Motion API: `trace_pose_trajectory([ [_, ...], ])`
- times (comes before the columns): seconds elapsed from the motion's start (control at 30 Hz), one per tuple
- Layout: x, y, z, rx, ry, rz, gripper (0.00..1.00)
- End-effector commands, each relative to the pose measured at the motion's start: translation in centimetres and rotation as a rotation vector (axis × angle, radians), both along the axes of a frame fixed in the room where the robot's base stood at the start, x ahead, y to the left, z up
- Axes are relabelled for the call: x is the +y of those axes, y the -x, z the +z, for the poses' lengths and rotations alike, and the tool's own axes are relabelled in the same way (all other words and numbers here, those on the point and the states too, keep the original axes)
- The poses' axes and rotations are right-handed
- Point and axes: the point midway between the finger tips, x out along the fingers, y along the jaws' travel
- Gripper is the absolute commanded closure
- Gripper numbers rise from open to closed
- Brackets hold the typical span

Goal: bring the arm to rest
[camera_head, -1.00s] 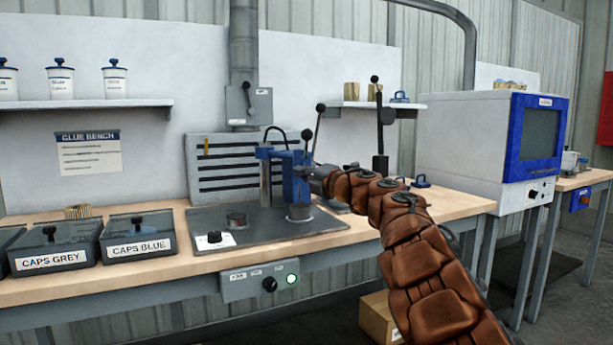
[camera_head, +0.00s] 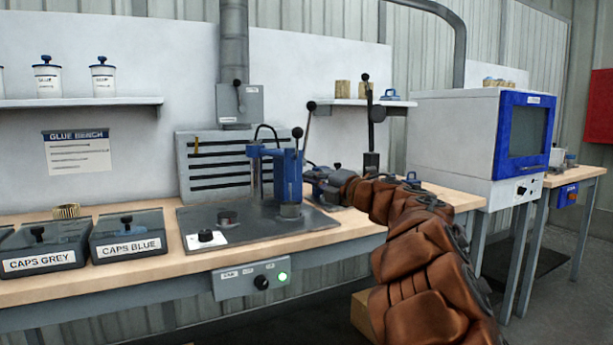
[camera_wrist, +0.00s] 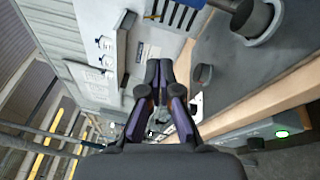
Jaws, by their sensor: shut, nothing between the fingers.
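My gripper (camera_wrist: 158,72) is shut and empty in the wrist view, its dark fingers together. In the head view my brown-covered arm reaches in from the lower right over the bench, and its grey end (camera_head: 326,182) is just right of the blue press (camera_head: 289,178). The fingertips are too small to make out there. The press stands on a dark plate (camera_head: 250,235) on the glue bench, its black-knobbed lever raised. The wrist view shows part of the press (camera_wrist: 256,18) at the top right, apart from the fingers.
Lidded bins marked CAPS GREY (camera_head: 40,250) and CAPS BLUE (camera_head: 128,235) stand at the left. A control box (camera_head: 250,280) with a lit green button hangs on the bench front. A black-handled upright device (camera_head: 372,160) stands behind my arm; a white-and-blue oven (camera_head: 455,135) is right.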

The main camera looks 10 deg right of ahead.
Motion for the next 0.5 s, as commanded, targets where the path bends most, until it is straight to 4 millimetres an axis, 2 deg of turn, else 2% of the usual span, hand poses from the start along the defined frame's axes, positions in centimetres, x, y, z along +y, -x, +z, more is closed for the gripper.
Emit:
trace_pose_trajectory([
  [0.5,-0.29,0.52,0.03,-0.001,-0.002,-0.002,1.0],
])
